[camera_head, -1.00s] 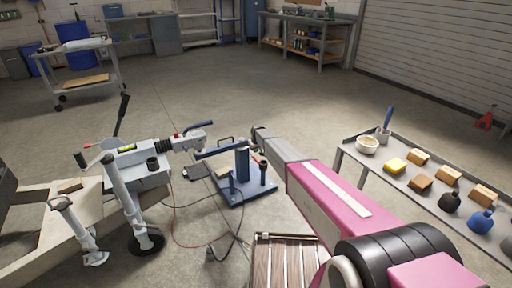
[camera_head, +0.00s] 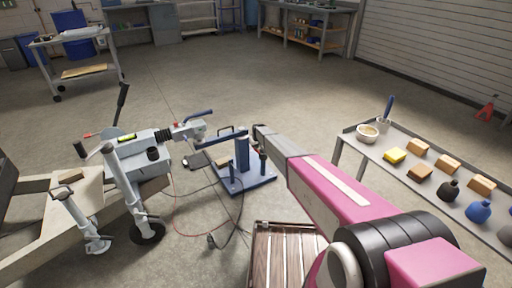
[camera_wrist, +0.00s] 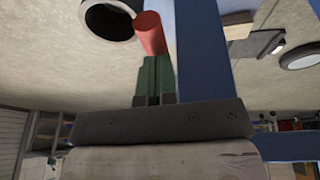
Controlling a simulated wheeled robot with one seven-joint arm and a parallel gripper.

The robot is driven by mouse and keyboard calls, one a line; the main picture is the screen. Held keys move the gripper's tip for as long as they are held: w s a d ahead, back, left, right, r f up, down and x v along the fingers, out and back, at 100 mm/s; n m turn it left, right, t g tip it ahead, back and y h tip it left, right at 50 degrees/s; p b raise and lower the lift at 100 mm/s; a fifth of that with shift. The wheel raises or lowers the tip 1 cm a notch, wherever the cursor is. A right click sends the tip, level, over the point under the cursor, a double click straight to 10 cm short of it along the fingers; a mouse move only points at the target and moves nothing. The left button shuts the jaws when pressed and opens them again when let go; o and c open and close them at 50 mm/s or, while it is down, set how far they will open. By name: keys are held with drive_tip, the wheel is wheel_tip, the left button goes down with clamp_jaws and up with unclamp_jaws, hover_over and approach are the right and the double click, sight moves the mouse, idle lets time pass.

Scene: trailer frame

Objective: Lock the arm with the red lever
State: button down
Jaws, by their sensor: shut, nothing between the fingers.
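The red lever (camera_wrist: 150,34) shows in the wrist view as a short red cylinder just beyond my fingertips. My gripper (camera_wrist: 154,62) has its green fingers together and empty. Their tips overlap the lever's lower end in the picture; I cannot tell whether they touch it. A blue post or beam (camera_wrist: 205,60) runs close to the right of the fingers. In the head view, the blue stand (camera_head: 242,156) has a horizontal blue arm (camera_head: 221,142) pointing left toward the trailer coupling. My gripper is hard to make out there, near the stand's right side.
The trailer coupling (camera_head: 187,130) and its frame stand to the left. A dark open ring (camera_wrist: 110,16) is left of the lever in the wrist view. A grey bench (camera_head: 360,150) with blocks and bottles is at right. A slatted wooden top (camera_head: 280,255) is in front. Cables lie on the floor.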

drive_tip(key=shift+s+d+f, duration=0.1)
drive_tip(key=shift+f, duration=0.15)
drive_tip(key=shift+s+f+t+y, duration=0.1)
drive_tip(key=shift+f+t+y, duration=0.05)
drive_tip(key=shift+t+y, duration=0.15)
drive_tip(key=shift+s+d+f+t+y, duration=0.15)
drive_tip(key=shift+f+t+y, duration=0.25)
drive_tip(key=shift+f+t, duration=0.4)
drive_tip(key=shift+f, duration=2.2)
drive_tip(key=s+d+f+v, duration=0.1)
drive_tip(key=s+v, duration=0.1)
drive_tip(key=v, duration=1.1)
drive_tip(key=shift+s+f, duration=0.2)
